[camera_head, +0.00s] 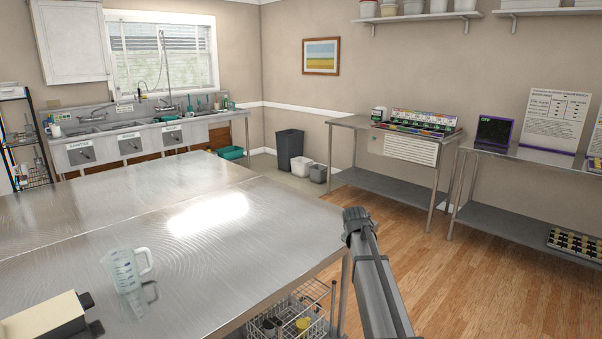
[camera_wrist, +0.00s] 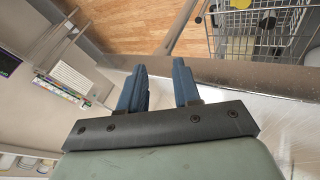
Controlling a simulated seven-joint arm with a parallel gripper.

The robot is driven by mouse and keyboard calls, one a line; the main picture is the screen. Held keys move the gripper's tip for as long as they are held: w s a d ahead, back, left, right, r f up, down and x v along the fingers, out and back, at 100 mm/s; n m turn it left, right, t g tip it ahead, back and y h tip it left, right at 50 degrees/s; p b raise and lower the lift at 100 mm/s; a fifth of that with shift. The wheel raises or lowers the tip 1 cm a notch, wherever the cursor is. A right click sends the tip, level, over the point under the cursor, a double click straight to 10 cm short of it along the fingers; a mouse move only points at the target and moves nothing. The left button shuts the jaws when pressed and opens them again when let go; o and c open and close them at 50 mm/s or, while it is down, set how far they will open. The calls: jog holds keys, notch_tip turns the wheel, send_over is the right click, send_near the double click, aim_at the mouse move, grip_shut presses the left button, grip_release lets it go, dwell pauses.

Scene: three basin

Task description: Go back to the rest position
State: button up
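My gripper (camera_wrist: 160,78) shows in the wrist view with two blue-grey fingers set apart and nothing between them, so it is open and empty. Wood floor and the steel table's edge show behind the fingers. In the head view, a grey part of my arm (camera_head: 374,285) rises from the bottom, beside the right edge of the steel table (camera_head: 250,235). The gripper fingers cannot be made out there.
A clear measuring jug (camera_head: 124,271) stands on the steel table, near a cream box-shaped object (camera_head: 45,318). A wire basket (camera_head: 290,315) sits below the table edge; it also shows in the wrist view (camera_wrist: 262,35). Side tables (camera_head: 400,188) line the right wall. Wood floor (camera_head: 470,285) is open.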

jog(key=s+f+m+g, duration=0.1)
jog(key=s+f+g, duration=0.1)
jog(key=s+f, duration=0.9)
jog(key=s+f+m+g, duration=0.25)
jog(key=s+f, duration=0.55)
jog(key=f, duration=0.6)
jog(key=s+f+g, duration=0.3)
jog(key=s+f, duration=0.7)
jog(key=f, duration=0.2)
jog(key=s+a+f+m+g, duration=0.1)
jog(key=s+f, duration=0.3)
jog(key=s, duration=0.9)
jog(key=s+f+m+g+y, duration=0.1)
jog(key=s+f+g, duration=0.2)
jog(key=s, duration=1)
jog(key=s+a+f+m+g+y, duration=0.1)
jog(key=s+f, duration=0.4)
jog(key=s, duration=0.8)
jog(key=shift+s+a+f+m+g, duration=0.25)
jog(key=shift+s+a+m+g, duration=0.1)
jog(key=shift+g, duration=0.3)
